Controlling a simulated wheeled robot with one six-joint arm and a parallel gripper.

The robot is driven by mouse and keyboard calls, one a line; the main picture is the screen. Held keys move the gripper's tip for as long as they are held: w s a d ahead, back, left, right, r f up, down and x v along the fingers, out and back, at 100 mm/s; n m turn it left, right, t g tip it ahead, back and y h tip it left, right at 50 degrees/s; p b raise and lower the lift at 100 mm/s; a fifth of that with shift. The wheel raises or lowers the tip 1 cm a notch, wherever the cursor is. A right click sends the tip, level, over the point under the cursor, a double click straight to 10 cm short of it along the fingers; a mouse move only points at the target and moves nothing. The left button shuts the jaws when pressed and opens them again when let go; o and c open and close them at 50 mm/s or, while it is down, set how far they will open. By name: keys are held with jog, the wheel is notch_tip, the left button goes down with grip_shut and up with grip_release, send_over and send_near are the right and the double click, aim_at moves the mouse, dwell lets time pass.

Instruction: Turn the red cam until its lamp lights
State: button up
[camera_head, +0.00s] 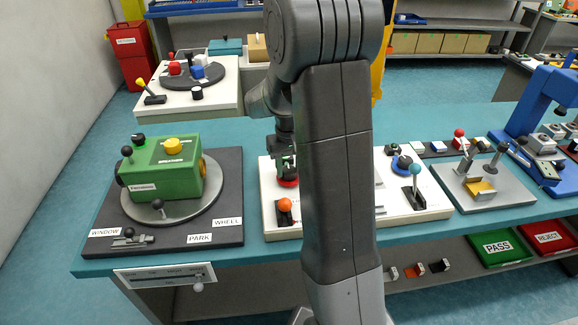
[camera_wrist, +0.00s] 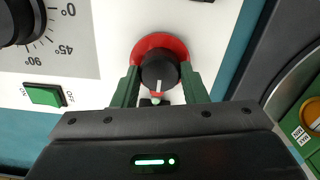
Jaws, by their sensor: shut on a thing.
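The red cam (camera_wrist: 172,43) is a red disc with a black knob (camera_wrist: 157,68) on top, on a white panel (camera_wrist: 108,84). A white line marks the knob. My gripper (camera_wrist: 160,84) has its green fingers on both sides of the knob, shut on it. In the head view, the red cam (camera_head: 288,183) shows as a red rim under my gripper (camera_head: 286,163), on the white board (camera_head: 268,196). My arm hides the middle of that board.
An orange-knobbed lever (camera_head: 284,205) stands in front of the cam. The green box (camera_head: 160,175) on a round grey plate is to its left. A blue-knobbed lever (camera_head: 415,170) is right of my arm. A black dial (camera_wrist: 18,20) and green switch (camera_wrist: 44,95) show in the wrist view.

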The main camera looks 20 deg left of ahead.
aim_at(289, 169)
jog(key=o, duration=1)
notch_tip(289, 169, up, 14)
jog(key=shift+f, duration=0.1)
dwell(0.4)
notch_tip(289, 169, down, 14)
jog(key=shift+r, duration=0.1)
dwell(0.4)
